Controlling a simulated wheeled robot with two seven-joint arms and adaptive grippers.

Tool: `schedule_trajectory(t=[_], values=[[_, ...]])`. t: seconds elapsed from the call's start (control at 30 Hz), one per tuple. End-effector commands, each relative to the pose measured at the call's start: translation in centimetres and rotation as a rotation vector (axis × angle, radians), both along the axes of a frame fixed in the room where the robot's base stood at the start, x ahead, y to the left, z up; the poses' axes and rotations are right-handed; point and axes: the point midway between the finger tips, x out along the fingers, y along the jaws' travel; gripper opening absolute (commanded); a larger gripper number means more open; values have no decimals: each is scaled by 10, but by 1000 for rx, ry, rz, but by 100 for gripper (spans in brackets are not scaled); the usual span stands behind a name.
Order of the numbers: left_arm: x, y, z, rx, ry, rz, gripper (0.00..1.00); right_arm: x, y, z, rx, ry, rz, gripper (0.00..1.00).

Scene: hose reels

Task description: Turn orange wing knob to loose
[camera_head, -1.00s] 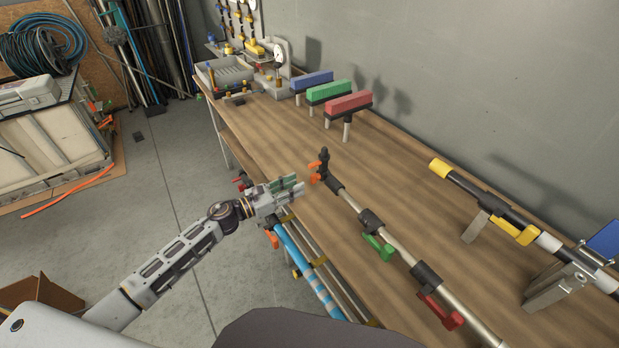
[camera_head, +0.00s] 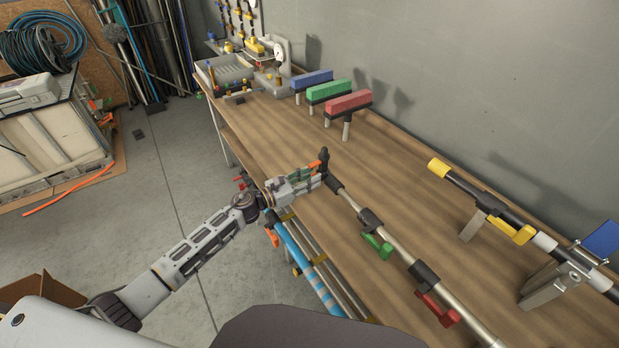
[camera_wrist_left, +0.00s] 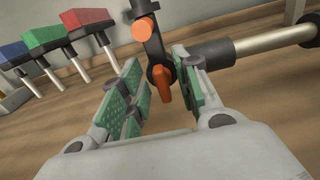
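The orange wing knob (camera_wrist_left: 162,82) sits on a black clamp at the end of a grey pole above the bench. In the left wrist view it lies between the green-padded fingers of my left gripper (camera_wrist_left: 158,95), closer to the right finger. The gripper is open, with a gap beside the knob on the left. The right gripper is not in view.
Blue, green and red blocks (camera_head: 347,103) stand on posts farther back. The wooden bench middle (camera_head: 400,180) is clear.

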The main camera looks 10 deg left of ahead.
Motion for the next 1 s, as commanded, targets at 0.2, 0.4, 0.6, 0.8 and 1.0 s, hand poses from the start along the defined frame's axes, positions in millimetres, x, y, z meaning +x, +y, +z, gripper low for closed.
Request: schedule_trajectory(t=[0.2, 0.4, 0.6, 0.8, 1.0], values=[[0, 0, 0, 0, 0, 0, 31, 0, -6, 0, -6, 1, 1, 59], [0, 0, 0, 0, 0, 0, 5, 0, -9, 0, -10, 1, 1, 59], [0, 0, 0, -1, 1, 0, 0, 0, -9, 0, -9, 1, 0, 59], [0, 0, 0, -21, 20, 0, 0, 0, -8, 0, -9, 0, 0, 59], [1, 1, 1, -74, 72, 0, 0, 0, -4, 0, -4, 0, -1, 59]])
